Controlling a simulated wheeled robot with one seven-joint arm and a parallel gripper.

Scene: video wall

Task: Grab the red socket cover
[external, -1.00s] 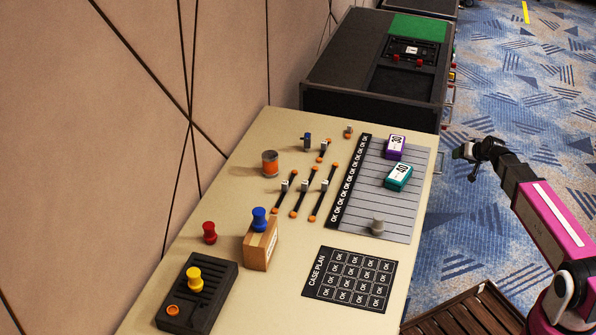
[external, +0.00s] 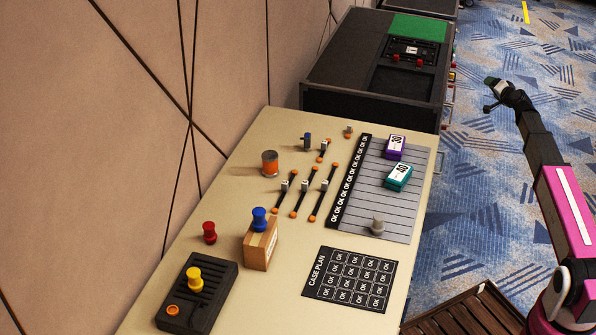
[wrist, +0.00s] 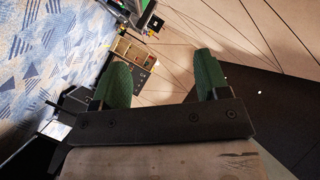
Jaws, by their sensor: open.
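The red socket cover (external: 209,232) is a small spool-shaped piece standing upright on the beige table (external: 190,258), near the wall at the left. It stands left of a cardboard box (external: 257,250) with a blue cover (external: 259,219) on top. My gripper (external: 489,95) is in the air over the carpet, beyond the table's right edge and far from the red cover. In the wrist view its two green fingers (wrist: 162,76) are spread with nothing between them. I cannot make out the red cover in the wrist view.
A black block (external: 198,300) with a yellow cover (external: 194,279) stands at the table's near left. An orange jar (external: 270,163), short black links, two small boxes (external: 397,177) and a grey knob (external: 377,225) lie farther back. A black case (external: 340,80) stands behind.

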